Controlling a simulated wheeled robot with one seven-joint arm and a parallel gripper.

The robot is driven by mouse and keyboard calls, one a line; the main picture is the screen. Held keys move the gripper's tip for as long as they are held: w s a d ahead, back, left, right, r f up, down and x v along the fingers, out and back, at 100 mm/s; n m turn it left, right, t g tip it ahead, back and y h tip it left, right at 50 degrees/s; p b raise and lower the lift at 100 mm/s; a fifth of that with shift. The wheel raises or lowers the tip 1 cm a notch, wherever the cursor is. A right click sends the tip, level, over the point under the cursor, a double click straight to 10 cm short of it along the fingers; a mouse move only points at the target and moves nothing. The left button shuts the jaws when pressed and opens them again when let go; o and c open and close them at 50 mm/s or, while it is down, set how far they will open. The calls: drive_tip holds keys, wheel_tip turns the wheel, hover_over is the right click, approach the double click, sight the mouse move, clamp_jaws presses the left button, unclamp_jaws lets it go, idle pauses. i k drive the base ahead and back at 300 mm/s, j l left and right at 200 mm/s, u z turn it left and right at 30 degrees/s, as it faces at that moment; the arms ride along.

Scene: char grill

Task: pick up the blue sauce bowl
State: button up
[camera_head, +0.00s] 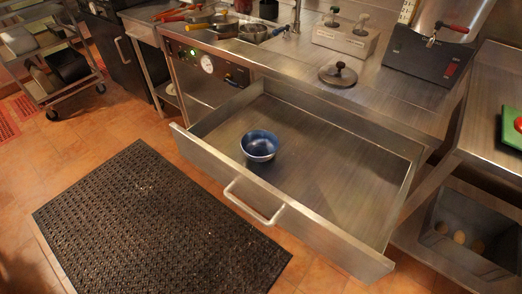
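The blue sauce bowl (259,146) is a small round bowl, blue inside with a paler outside. It sits upright in the open metal drawer (330,185), towards the drawer's left front. The drawer is pulled out from under the steel counter and holds nothing else that I can see. Its front panel has a bar handle (253,203). My gripper is not in view.
A black perforated mat (150,225) lies on the tiled floor before the drawer. The counter (400,95) above holds a dark lid (338,75) and a pump dispenser box (345,38). A steel table with a green board (512,128) stands at right, a rack (45,55) at far left.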

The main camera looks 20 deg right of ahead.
sight(258, 145)
drive_tip(key=i+l+u, duration=0.1)
drive_tip(key=i+u, duration=0.25)
drive_tip(key=i+l+u, duration=0.1)
drive_tip(key=u, duration=0.25)
drive_tip(key=i+l+u, duration=0.2)
drive_tip(key=u, duration=0.15)
